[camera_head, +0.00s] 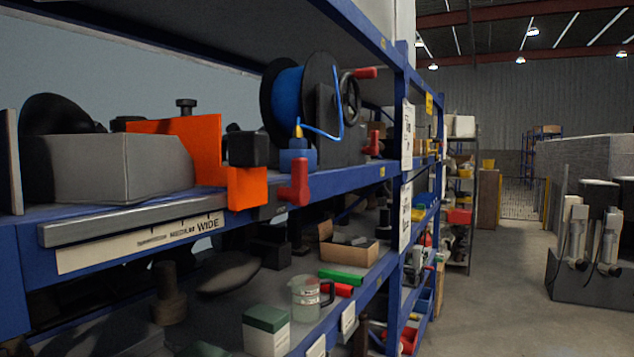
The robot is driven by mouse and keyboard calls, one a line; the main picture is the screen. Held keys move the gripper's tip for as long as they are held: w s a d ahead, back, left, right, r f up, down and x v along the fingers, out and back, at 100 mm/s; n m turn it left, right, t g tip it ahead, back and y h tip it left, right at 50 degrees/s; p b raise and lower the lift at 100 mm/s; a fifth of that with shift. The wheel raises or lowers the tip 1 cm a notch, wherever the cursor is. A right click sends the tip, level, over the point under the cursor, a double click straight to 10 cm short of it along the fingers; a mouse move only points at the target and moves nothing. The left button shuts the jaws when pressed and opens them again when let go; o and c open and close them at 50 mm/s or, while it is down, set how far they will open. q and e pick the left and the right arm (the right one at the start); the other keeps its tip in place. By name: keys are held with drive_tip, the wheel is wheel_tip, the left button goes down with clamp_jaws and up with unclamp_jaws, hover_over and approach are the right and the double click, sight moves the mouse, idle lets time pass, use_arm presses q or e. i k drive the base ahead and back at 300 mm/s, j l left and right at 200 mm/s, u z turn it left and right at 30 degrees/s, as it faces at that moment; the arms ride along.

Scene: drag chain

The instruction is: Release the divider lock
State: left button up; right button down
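An orange upright divider plate (205,147) stands on the blue shelf, with a black knob (186,104) showing above its top edge. An orange block (247,188) sits at the shelf's front edge by the plate, below a black block (247,149). A red lever handle (295,184) stands upright just right of the orange block, beside a dark block (268,209). I cannot tell which of these is the lock. A metal rail (130,220) runs along the shelf front above a scale strip (110,255), where "WIDE" is readable. Neither of my grippers is in view.
A spool of blue line (287,95) and a dark box with a red-handled crank (350,95) stand to the right. A grey box (105,168) is left of the divider. The lower shelf holds a beaker (306,298) and cartons. The aisle floor (480,305) is clear.

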sight(299, 193)
drive_tip(key=l+u, duration=0.1)
drive_tip(key=u, duration=0.35)
drive_tip(key=l+u, duration=0.15)
drive_tip(key=u, duration=0.3)
drive_tip(key=l+u, duration=0.2)
drive_tip(key=l, duration=0.2)
drive_tip(key=k+l+u, duration=0.2)
drive_tip(key=l, duration=0.2)
drive_tip(key=l+u, duration=0.2)
drive_tip(key=l, duration=0.25)
drive_tip(key=k+l+u, duration=0.2)
drive_tip(key=l, duration=0.15)
drive_tip(key=k+l, duration=0.1)
drive_tip(key=l, duration=0.3)
drive_tip(key=k+l, duration=0.15)
drive_tip(key=l, duration=0.3)
drive_tip(key=k+l, duration=0.1)
drive_tip(key=l, duration=0.3)
drive_tip(key=u, duration=0.05)
